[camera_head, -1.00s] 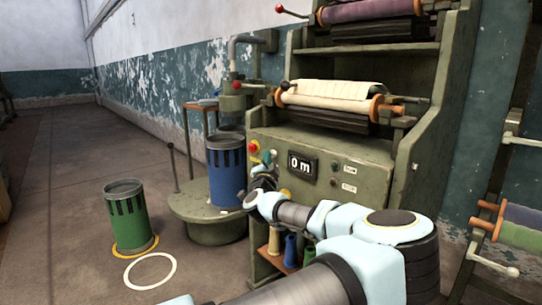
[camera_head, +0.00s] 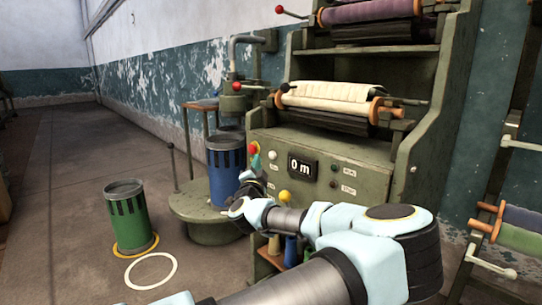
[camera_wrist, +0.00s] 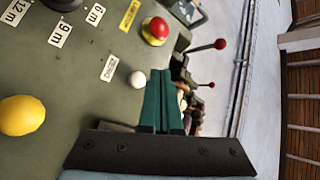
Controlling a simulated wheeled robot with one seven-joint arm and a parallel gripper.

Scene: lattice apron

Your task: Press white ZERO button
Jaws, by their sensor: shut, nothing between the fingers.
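The white button (camera_wrist: 136,80) is a small round knob on the green machine panel, beside a small white label (camera_wrist: 110,67) that looks like ZERO. In the head view the white button (camera_head: 272,155) shows clear on the panel's left part. My gripper (camera_wrist: 161,76) is shut and empty; its green fingers end just right of the white button in the wrist view, with no clear contact. In the head view my gripper (camera_head: 250,180) is below and left of the button, partly hidden by my wrist. The display (camera_head: 302,166) reads 0 m.
A red button on a yellow base (camera_wrist: 155,31) is close by, and a yellow knob (camera_wrist: 22,115) is on the same panel. A blue can (camera_head: 226,172) stands left of the panel. A green can (camera_head: 130,218) stands on the floor, with open floor around it.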

